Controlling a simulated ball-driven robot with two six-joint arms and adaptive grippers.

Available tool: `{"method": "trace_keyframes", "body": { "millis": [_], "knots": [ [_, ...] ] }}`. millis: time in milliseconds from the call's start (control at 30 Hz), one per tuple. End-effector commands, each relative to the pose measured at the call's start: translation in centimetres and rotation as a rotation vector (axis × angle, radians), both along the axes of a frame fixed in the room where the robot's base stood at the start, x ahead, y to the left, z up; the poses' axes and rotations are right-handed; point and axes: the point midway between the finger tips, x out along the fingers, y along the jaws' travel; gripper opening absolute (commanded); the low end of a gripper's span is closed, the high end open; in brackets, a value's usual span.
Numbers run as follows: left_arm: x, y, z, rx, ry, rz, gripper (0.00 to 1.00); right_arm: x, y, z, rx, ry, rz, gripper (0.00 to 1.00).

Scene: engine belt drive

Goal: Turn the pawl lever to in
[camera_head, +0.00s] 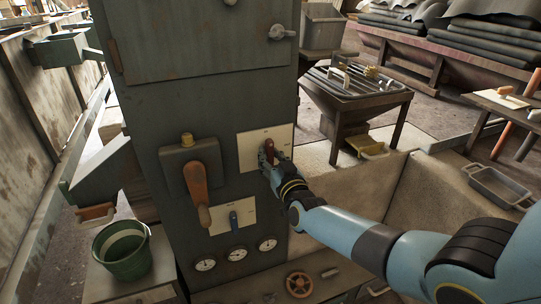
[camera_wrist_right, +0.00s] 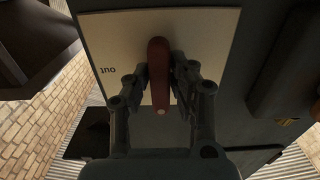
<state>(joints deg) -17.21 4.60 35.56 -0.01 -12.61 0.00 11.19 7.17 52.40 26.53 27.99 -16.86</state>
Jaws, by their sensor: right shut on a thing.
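The dark red lever (camera_head: 269,150) stands on a pale plate (camera_head: 251,146) on the front of the grey cabinet. In the right wrist view the lever (camera_wrist_right: 158,60) is a rounded red handle. The plate (camera_wrist_right: 216,40) there bears the word OUT, upside down, to the left of the lever; no other word on it is readable. My right gripper (camera_head: 268,160) is at the lever, with its fingers (camera_wrist_right: 160,78) on both sides of the handle, shut on it. My left gripper is in neither view.
A larger orange-brown handle (camera_head: 196,190) hangs from a box left of the plate. A blue switch (camera_head: 233,220) sits on a plate below, above several round gauges (camera_head: 237,254). A green bucket (camera_head: 122,252) stands at lower left. A brown handwheel (camera_head: 299,284) is at the bottom.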

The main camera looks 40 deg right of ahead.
Motion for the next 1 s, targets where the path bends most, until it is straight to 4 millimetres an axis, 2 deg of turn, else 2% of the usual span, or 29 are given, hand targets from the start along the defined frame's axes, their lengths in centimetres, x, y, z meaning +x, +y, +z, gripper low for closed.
{"method": "trace_keyframes", "body": {
  "millis": [467, 500, 600, 633, 867, 1000],
  "knots": [
    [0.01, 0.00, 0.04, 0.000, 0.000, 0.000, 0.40, -0.10, 0.03, -0.22, -0.010, 0.008, 0.001, 0.00],
    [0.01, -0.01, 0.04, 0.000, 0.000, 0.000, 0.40, -0.10, 0.03, -0.22, -0.010, 0.007, 0.001, 0.27],
    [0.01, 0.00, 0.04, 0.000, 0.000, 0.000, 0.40, -0.09, 0.03, -0.16, -0.010, 0.006, 0.000, 0.40],
    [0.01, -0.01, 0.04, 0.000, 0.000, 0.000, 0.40, -0.08, 0.03, -0.15, -0.010, 0.005, 0.000, 0.42],
    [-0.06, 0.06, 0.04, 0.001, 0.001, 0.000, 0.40, -0.06, 0.01, -0.07, -0.010, 0.005, 0.000, 0.42],
    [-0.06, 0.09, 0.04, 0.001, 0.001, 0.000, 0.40, -0.89, 0.20, -0.17, -0.010, 0.005, 0.001, 0.42]
  ]
}}
